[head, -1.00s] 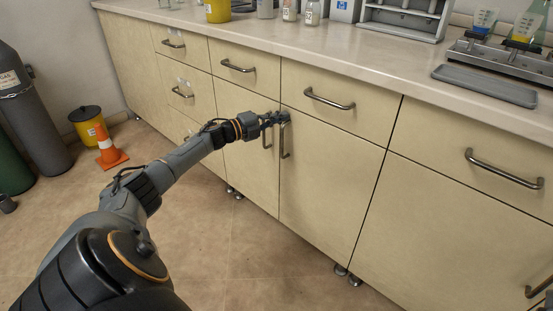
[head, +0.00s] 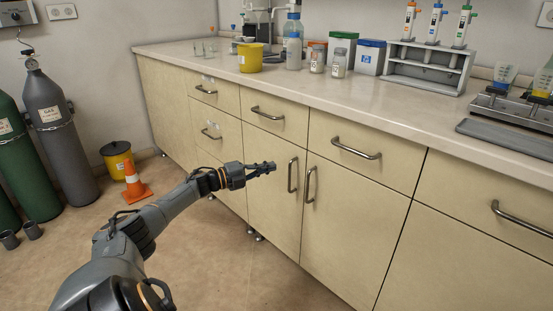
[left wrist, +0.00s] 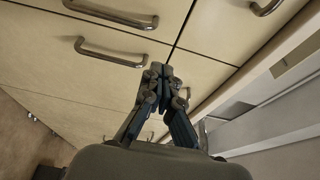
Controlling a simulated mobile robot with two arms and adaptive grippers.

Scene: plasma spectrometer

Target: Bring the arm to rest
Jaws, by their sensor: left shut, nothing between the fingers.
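My left arm reaches in from the lower left of the head view. Its gripper (head: 262,168) is shut and empty, in front of the cabinet's lower doors and a little left of two upright door handles. The left of these handles (head: 292,175) and the right one (head: 310,184) stand clear of the fingers in the head view. In the left wrist view the shut fingers (left wrist: 160,72) point at the cabinet front, near a handle (left wrist: 112,52). The doors and drawers look closed. My right gripper is not in view.
The counter (head: 310,85) carries a yellow container (head: 250,58), bottles, a pipette stand (head: 428,68) and a grey tray (head: 505,138). Gas cylinders (head: 58,125), a traffic cone (head: 134,183) and a yellow bin (head: 117,160) stand on the floor at left. The floor before the cabinets is open.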

